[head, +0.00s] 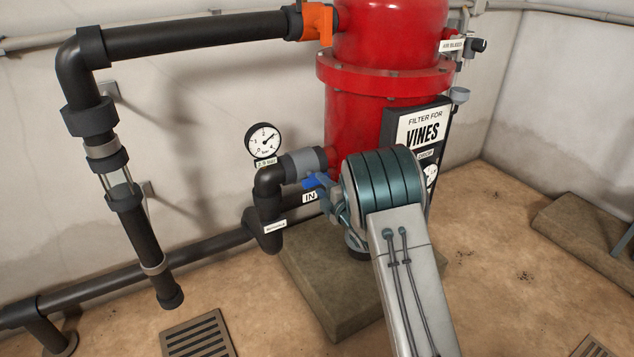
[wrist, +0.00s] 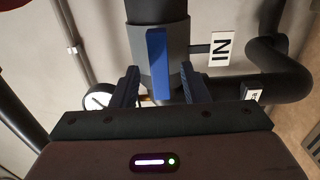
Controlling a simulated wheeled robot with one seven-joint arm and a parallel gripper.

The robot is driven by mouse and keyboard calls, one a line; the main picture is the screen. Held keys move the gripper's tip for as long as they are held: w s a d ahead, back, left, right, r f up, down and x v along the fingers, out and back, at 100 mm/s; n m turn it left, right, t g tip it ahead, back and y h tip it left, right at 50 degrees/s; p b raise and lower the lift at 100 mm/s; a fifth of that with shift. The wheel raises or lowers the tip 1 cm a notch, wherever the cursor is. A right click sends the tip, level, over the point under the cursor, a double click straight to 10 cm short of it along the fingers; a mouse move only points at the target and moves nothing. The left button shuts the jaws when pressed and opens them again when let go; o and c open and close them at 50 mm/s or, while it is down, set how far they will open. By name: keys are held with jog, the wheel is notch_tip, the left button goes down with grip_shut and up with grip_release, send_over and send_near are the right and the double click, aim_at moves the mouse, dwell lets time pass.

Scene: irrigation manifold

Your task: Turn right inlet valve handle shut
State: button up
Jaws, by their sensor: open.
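The inlet valve has a blue lever handle, seen in the head view (head: 314,181) beside the grey valve body (head: 304,161) on the black inlet pipe, near the "IN" label (head: 310,197). In the wrist view the blue handle (wrist: 158,62) lies along the grey valve body (wrist: 176,52), in line with the pipe. My gripper (wrist: 160,88) is open, with one finger on each side of the handle's lower end in that view. I cannot tell whether the fingers touch it. In the head view my own arm hides most of the gripper.
The red filter tank (head: 372,120) stands behind the valve on a stone plinth (head: 315,290). A pressure gauge (head: 264,139) sits left of the valve. Black pipes (head: 180,36) run along the wall. A floor drain grate (head: 198,335) lies at the front left.

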aim_at(318, 182)
jog(key=shift+x, duration=1.85)
